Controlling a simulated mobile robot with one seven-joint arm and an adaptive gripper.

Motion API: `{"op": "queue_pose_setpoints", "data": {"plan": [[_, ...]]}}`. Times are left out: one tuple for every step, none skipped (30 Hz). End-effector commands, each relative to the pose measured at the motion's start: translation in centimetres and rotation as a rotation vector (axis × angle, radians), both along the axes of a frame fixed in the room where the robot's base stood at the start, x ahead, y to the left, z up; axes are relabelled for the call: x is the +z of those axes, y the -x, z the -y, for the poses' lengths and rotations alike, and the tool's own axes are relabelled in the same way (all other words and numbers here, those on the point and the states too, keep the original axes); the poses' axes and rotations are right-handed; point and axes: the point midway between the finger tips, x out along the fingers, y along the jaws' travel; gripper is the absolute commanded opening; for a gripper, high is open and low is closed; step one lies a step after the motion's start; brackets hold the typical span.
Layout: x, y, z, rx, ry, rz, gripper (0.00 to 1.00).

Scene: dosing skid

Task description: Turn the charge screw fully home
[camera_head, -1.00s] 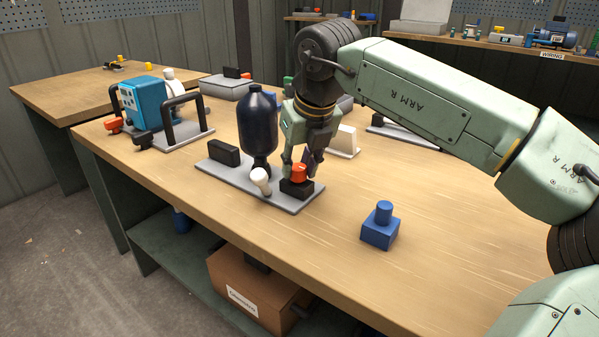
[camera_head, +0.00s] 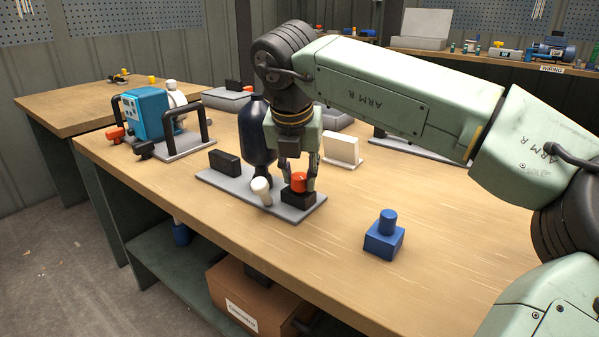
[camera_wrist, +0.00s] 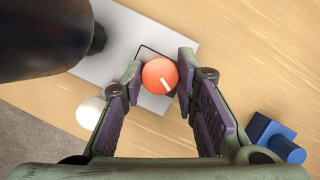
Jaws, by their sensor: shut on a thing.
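The charge screw, an orange round knob (camera_head: 299,182) with a white mark on its top, sits on a black block (camera_head: 298,200) at the right end of a grey base plate (camera_head: 225,183). In the wrist view the knob (camera_wrist: 160,75) lies between my fingertips, its white mark pointing to the lower right. My gripper (camera_head: 301,178) comes down from above and is shut on the knob, one finger on either side; it also shows in the wrist view (camera_wrist: 161,70). The knob's threads and depth are hidden.
A dark bottle (camera_head: 256,135) stands on the plate close left of my gripper. A white knob (camera_head: 261,189) is at the plate's front, and a black block (camera_head: 224,162) at its left. A blue block (camera_head: 384,237) stands to the right. Open bench top lies right of the plate.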

Motion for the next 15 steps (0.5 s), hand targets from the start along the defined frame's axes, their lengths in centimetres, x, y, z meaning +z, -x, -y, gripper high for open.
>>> {"op": "queue_pose_setpoints", "data": {"plan": [[-0.02,0.03,-0.02,-0.004,0.001,-0.001,0.0],[-0.02,0.02,-0.01,-0.006,0.001,-0.001,0.0],[-0.02,0.02,0.0,-0.008,0.0,-0.001,0.0],[-0.03,0.02,0.0,-0.009,0.0,-0.001,0.0],[-0.03,0.02,0.0,-0.009,0.0,-0.001,0.0],[-0.03,0.01,0.0,-0.009,0.0,-0.001,0.0],[-0.03,0.01,0.0,-0.009,0.0,-0.001,0.0],[-0.03,0.01,0.0,-0.009,0.0,-0.001,0.0],[-0.03,0.01,0.01,-0.009,0.0,-0.001,0.0],[-0.03,0.01,0.0,-0.009,0.0,-0.001,0.0],[-0.03,0.01,0.01,-0.009,0.0,-0.001,0.0],[-0.01,0.01,0.01,-0.009,0.0,-0.001,0.0],[-0.02,0.0,0.0,-0.009,0.0,-0.001,0.0],[-0.01,0.01,0.0,-0.009,0.0,-0.001,0.29],[-0.01,0.01,0.01,-0.009,0.0,-0.001,0.32]]}}
